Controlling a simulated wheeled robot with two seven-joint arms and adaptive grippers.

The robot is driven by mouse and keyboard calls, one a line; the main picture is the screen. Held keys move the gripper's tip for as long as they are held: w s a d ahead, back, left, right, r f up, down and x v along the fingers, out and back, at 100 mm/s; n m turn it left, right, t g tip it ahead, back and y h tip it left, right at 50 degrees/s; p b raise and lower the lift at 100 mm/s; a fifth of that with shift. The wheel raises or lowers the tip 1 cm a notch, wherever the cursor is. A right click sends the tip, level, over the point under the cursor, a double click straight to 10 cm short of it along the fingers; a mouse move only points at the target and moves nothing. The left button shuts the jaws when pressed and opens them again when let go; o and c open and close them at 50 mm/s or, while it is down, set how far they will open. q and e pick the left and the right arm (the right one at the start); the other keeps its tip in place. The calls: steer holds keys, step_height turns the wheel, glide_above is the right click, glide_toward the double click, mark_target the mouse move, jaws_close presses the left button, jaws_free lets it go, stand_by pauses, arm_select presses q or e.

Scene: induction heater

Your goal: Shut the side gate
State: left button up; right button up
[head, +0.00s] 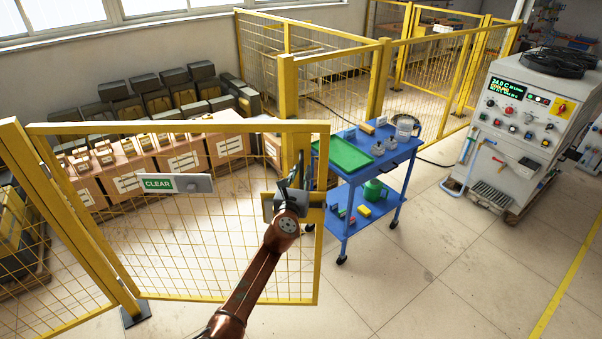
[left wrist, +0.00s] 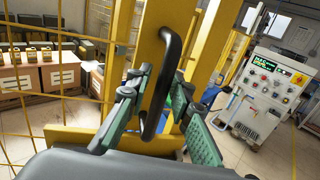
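The side gate (head: 225,298) is a yellow mesh panel with a green CLEAR sign (head: 158,184), hung from a yellow post at the left. Its free edge stands on my side of the far yellow post (head: 288,95) and overlaps it in the head view, so the gap is hard to judge. A black bar handle (left wrist: 173,45) is fixed near that free edge. My left gripper (head: 291,183) is at the handle. In the left wrist view its fingers (left wrist: 160,95) are spread on both sides of the handle, with a visible gap. My right gripper is not in view.
A blue cart (head: 390,160) with a green tray (head: 343,154) stands just right of the gate's free edge. A white control cabinet (head: 520,120) is farther right. Cardboard boxes (head: 185,160) stand behind the gate. The floor at front right is clear.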

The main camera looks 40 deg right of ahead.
arm_select(q)
steer(key=shift+o, duration=0.5)
steer(key=shift+s+d+r, duration=0.1)
steer(key=shift+s, duration=0.05)
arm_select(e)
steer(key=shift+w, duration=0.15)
arm_select(q)
glide_toward(305, 137)
steer(key=shift+x, duration=2.5)
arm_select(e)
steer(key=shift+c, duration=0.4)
